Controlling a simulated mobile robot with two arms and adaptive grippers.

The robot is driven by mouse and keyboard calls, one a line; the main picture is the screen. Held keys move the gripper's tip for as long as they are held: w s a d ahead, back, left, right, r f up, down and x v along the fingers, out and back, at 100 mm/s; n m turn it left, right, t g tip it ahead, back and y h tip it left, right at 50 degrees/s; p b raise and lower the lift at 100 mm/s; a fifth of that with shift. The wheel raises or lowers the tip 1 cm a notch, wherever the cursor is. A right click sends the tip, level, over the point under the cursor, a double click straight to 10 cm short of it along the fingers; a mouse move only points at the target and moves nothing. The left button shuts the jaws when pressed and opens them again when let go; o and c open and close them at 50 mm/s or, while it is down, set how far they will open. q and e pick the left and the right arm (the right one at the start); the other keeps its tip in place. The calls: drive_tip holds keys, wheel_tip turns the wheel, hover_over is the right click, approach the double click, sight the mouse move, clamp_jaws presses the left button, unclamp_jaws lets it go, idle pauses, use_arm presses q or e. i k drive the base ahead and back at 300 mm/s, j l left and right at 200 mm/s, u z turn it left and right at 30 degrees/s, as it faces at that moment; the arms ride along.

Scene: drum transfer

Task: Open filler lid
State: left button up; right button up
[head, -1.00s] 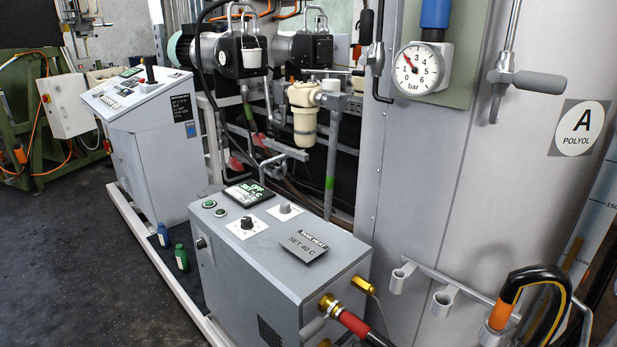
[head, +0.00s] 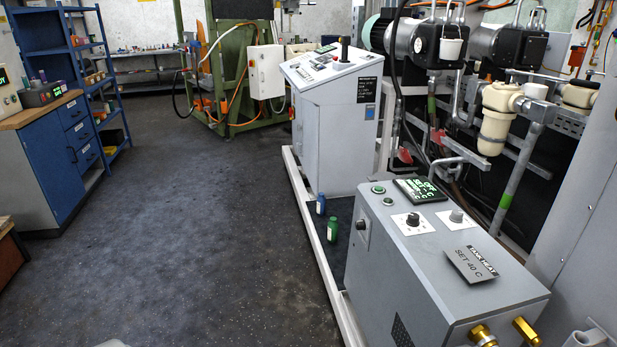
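No filler lid can be made out in the head view. The grey tank with the polyol label is out of view except for a strip of grey panel (head: 592,225) at the right edge. The grey heater box (head: 440,255) with a "SET 40 C" plate (head: 470,266) stands at the lower right, with brass fittings (head: 483,336) at its front.
Dark floor (head: 190,200) lies open in the middle and left. A blue workbench cabinet (head: 75,165) stands at the left. A control console (head: 335,120), a green frame (head: 235,75) and small bottles (head: 332,230) on a low white-edged platform are ahead.

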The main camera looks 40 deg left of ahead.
sight(382, 175)
drive_tip(key=u, duration=0.9)
drive_tip(key=i+j+z, duration=0.1)
drive_tip(key=z, duration=0.45)
drive_tip(key=i+j+z, duration=0.15)
drive_tip(key=j, duration=0.15)
drive_tip(key=i+j+z, duration=0.2)
drive_tip(key=j, duration=0.15)
drive_tip(key=i+j+z, duration=0.15)
drive_tip(key=j, duration=0.2)
drive_tip(key=j+z, duration=0.2)
drive_tip(key=j, duration=0.15)
drive_tip(key=i+j+z, duration=0.15)
drive_tip(key=j, duration=0.2)
